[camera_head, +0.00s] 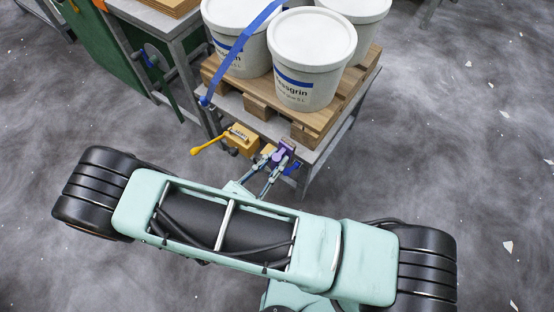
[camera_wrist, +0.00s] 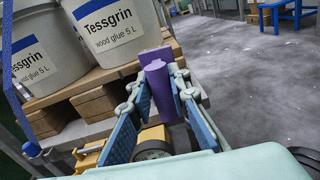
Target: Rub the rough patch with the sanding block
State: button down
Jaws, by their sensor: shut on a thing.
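My gripper (camera_head: 272,163) is in front of the near edge of the metal bench (camera_head: 322,150). In the wrist view my gripper (camera_wrist: 162,88) is shut on a purple block (camera_wrist: 158,82), which stands upright between the blue-padded fingers. I take this to be the sanding block; in the head view the purple block (camera_head: 283,152) sits at the fingertips by the bench's near side. I cannot make out the rough patch in either view; my gripper and the block cover part of the bench front.
Several white glue pails (camera_head: 306,70) stand on a wooden pallet (camera_head: 318,117) on the bench. A blue strap (camera_head: 240,43) crosses one pail. A yellow device (camera_head: 243,139) with a lever is just left of my gripper. The floor at the right (camera_head: 450,150) is mostly open.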

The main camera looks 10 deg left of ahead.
aim_at(290, 141)
jog(key=shift+w+a+f+n+y, duration=0.1)
jog(key=shift+a+f+n+y, duration=0.05)
jog(key=shift+n+y, duration=0.2)
jog(key=shift+x, duration=2.8)
jog(key=shift+p+x, duration=0.3)
jog(key=shift+x, duration=0.7)
jog(key=shift+a, duration=0.1)
jog(key=shift+w+a+b, duration=1.15)
jog(key=shift+w+a, duration=0.3)
jog(key=shift+a, duration=2.1)
jog(key=s+d+p, duration=0.2)
jog(key=s+d, duration=0.1)
jog(key=d, duration=0.4)
jog(key=shift+d, duration=0.15)
